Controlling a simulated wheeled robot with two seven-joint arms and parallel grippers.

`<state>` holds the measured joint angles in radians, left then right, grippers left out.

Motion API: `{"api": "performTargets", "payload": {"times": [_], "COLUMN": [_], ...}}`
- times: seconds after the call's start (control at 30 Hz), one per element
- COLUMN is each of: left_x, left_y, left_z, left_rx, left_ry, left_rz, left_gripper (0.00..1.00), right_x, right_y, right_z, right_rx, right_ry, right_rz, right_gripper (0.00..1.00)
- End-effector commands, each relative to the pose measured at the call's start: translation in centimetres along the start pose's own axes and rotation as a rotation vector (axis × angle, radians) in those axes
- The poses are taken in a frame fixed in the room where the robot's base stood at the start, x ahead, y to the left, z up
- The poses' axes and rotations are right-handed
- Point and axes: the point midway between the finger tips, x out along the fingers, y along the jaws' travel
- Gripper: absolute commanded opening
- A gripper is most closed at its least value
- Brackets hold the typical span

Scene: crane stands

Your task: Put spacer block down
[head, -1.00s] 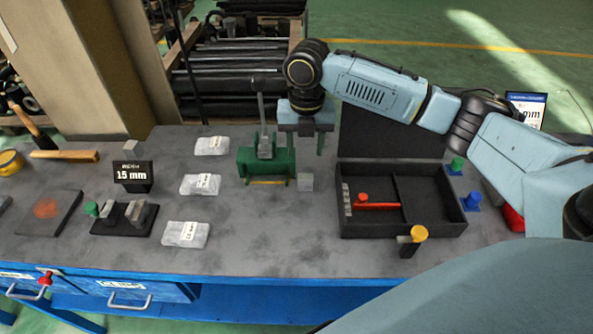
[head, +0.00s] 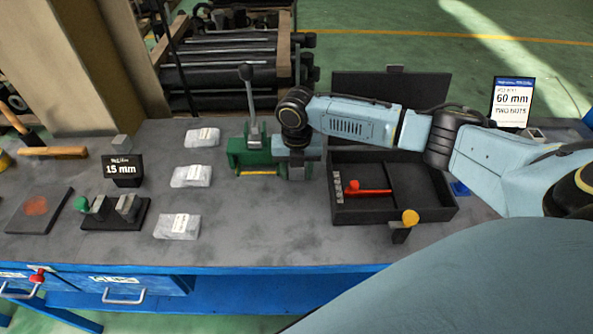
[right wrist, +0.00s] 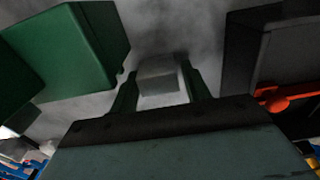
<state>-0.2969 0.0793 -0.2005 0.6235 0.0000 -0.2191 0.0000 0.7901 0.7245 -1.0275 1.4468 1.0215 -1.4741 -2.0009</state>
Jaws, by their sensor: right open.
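The spacer block (head: 297,173) is a small grey block on the dark bench top, just right of the green clamp fixture (head: 240,160) and left of the black case. My right gripper (head: 298,165) is low over it and open, with one finger on each side. In the right wrist view the block (right wrist: 158,80) sits between the two green fingers (right wrist: 160,92); a narrow gap shows beside it, and contact is hard to tell. The block's upper part is hidden by the gripper in the head view. My left gripper is out of view.
The open black case (head: 440,214) with a red-handled tool (head: 368,189) stands close on the right. A yellow-topped piece (head: 409,218) is in front of it. Several pale packets (head: 191,176) and a 15 mm sign (head: 122,170) are to the left. Bench front is clear.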

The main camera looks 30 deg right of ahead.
Motion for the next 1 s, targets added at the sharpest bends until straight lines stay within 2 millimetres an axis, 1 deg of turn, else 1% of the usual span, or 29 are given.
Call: {"api": "performTargets", "payload": {"times": [0.13,0.17,0.4,0.47,0.63,0.73,0.87,1.0], "left_x": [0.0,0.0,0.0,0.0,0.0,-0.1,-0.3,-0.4], "left_y": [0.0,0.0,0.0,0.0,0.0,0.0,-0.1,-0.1], "left_z": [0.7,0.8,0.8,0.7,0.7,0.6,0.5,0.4], "left_rx": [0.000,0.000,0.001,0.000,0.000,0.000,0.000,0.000], "left_ry": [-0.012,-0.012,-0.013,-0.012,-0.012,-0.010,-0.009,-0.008], "left_rz": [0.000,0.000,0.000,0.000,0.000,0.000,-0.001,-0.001], "left_gripper": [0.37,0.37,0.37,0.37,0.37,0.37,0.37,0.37], "right_x": [0.0,0.0,-0.1,-0.1,-0.2,-0.9,-3.1,-6.0], "right_y": [0.0,0.0,0.0,0.0,0.0,0.1,0.1,0.1], "right_z": [0.0,0.0,0.0,0.0,0.0,0.1,0.1,0.1], "right_rx": [-0.001,-0.001,-0.001,0.000,0.000,-0.001,-0.002,-0.001], "right_ry": [0.000,0.000,0.000,-0.001,-0.001,-0.002,-0.005,-0.004], "right_rz": [0.000,0.000,0.000,0.001,0.001,0.002,0.004,0.003], "right_gripper": [0.47,0.45,0.13,0.07,0.07,0.07,0.07,0.07]}}
